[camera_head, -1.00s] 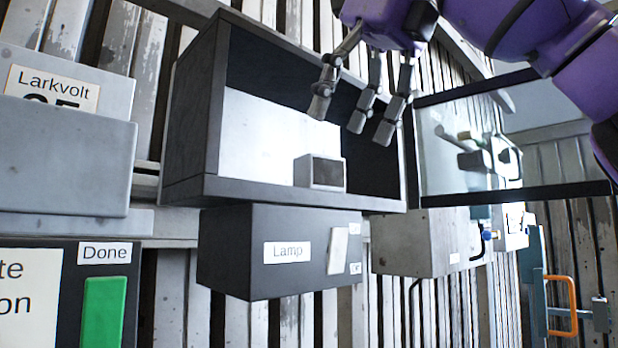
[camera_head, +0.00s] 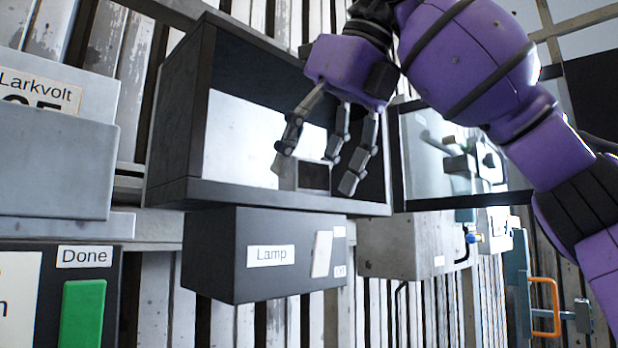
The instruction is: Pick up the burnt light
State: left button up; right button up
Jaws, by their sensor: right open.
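A dark open-fronted box (camera_head: 173,135) with a pale back panel is mounted on the wall. Inside it, on its floor, sits a small grey block (camera_head: 288,176) with a dark front face, partly behind my fingers. I cannot tell whether this block is the burnt light or its holder; no bulb shape shows. My right gripper (camera_head: 320,166) is open, pointing down in front of the box opening, its fingers spread across the block in the picture. No contact is clear. My left gripper is not in view.
A dark box labelled Lamp (camera_head: 225,260) with a white switch (camera_head: 321,254) hangs below. A glass door (camera_head: 425,150) stands open at right. A green Done button (camera_head: 82,313) and a grey Larkvolt bin (camera_head: 50,170) are at left. An orange handle (camera_head: 556,305) is lower right.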

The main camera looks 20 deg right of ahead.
jog(key=c, duration=1.3)
